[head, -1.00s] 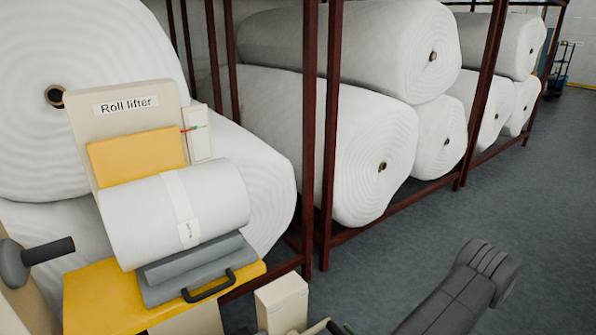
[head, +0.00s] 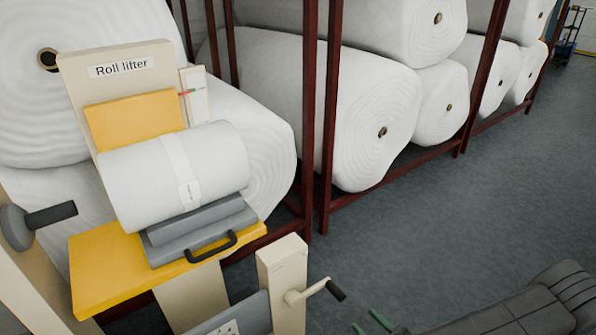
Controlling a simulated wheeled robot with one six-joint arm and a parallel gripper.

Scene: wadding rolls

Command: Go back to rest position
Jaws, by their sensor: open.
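My gripper (head: 369,324) shows only at the bottom edge, where two green fingertips stand apart with nothing seen between them. Most of it is cut off by the frame. My dark arm link lies at the bottom right. The gripper is over the floor side, to the right of a cream post with a crank handle (head: 317,292) and apart from the roll lifter (head: 122,66). A small white wadding roll (head: 220,165) with a paper band lies on the lifter's grey cradle (head: 200,229), above its yellow platform (head: 105,268).
Large white wadding rolls (head: 375,95) lie stacked in a dark red rack (head: 309,130) behind the lifter. A black handle (head: 50,215) sticks out at the left. The grey floor (head: 460,200) to the right is clear.

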